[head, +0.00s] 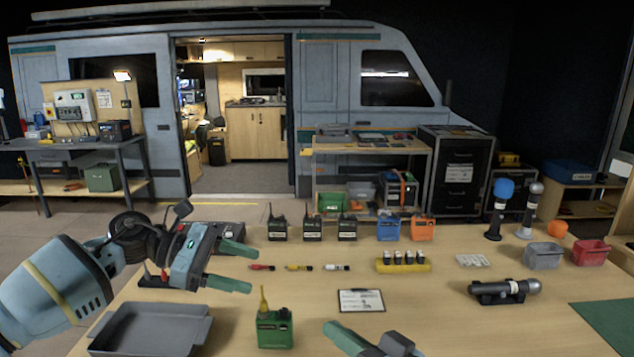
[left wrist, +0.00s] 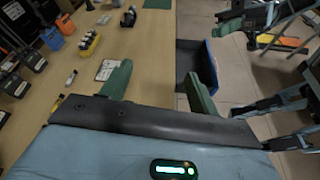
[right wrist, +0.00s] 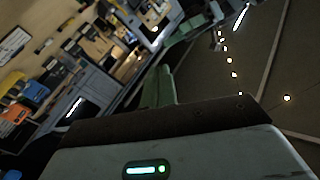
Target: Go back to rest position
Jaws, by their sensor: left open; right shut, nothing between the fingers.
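My left gripper (head: 236,266) is over the left part of the wooden table in the head view, its two green fingers spread apart with nothing between them. In the left wrist view its fingers (left wrist: 158,90) stand apart over the table edge. My right gripper (head: 345,338) shows only partly at the bottom middle of the head view. In the right wrist view its green fingers (right wrist: 157,86) are together and hold nothing. It also shows at the upper right of the left wrist view (left wrist: 230,26), away from the table top.
A grey tray (head: 125,350) and a green container with a yellow spout (head: 275,331) stand near the front edge. A clipboard (head: 361,300), markers (head: 298,268), radios (head: 312,230) and a microphone in a cradle (head: 503,291) lie on the table. A blue bin (left wrist: 208,68) stands beside it.

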